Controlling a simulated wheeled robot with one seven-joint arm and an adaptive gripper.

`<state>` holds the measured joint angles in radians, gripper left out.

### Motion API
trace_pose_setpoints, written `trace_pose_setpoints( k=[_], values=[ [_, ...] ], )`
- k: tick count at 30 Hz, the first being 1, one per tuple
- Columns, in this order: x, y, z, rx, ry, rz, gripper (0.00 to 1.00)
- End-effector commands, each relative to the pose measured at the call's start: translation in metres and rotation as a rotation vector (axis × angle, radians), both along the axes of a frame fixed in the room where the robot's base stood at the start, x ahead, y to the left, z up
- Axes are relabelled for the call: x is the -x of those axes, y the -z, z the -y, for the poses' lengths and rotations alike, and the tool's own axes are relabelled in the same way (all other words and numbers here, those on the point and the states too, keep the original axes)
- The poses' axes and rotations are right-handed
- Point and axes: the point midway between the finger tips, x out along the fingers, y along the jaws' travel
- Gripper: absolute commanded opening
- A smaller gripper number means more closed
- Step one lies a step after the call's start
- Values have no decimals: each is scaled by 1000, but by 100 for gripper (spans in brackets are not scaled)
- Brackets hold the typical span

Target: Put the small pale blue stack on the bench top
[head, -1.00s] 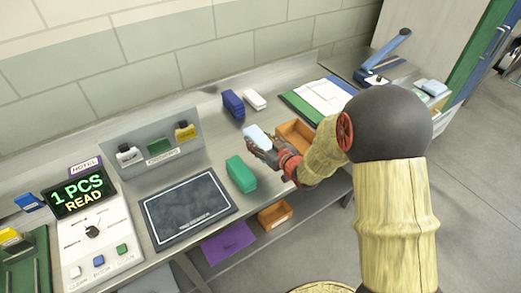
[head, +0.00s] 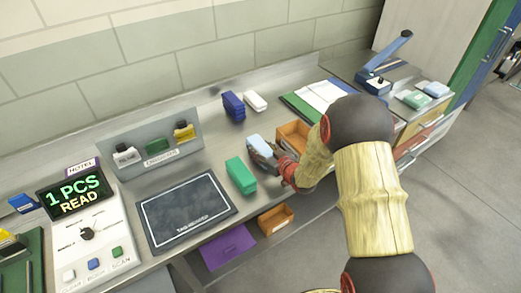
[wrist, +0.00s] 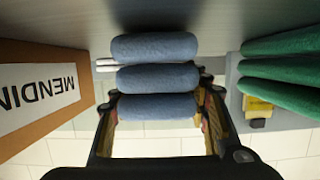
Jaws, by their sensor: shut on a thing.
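The small pale blue stack (head: 260,143) is over the bench top (head: 205,150), between the green stack and the orange tray. In the wrist view the stack (wrist: 155,78) shows as 3 rounded layers between the fingers. My gripper (head: 268,155) is shut on it, with a finger at each side. The stack is very near the bench surface (wrist: 215,18), with a dark shadow beside it. I cannot tell whether it touches.
A green stack (head: 240,175) stands close on the left, an orange tray (head: 291,137) labelled MENDING close on the right. Dark blue (head: 233,106) and white (head: 256,102) stacks are behind. A dark mat (head: 187,212) lies at left front.

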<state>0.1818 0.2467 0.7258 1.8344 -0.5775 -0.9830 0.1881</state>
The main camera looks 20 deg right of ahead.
Motion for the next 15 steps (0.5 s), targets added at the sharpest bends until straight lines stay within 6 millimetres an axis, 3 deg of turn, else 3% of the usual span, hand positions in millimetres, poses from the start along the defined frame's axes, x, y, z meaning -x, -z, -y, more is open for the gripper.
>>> trace_pose_setpoints(
  k=[5,6,15],
  values=[
    [0,4,0,0,0,0,16],
    [0,3,0,0,0,-1,49],
    [0,3,0,0,0,-1,65]
  ],
)
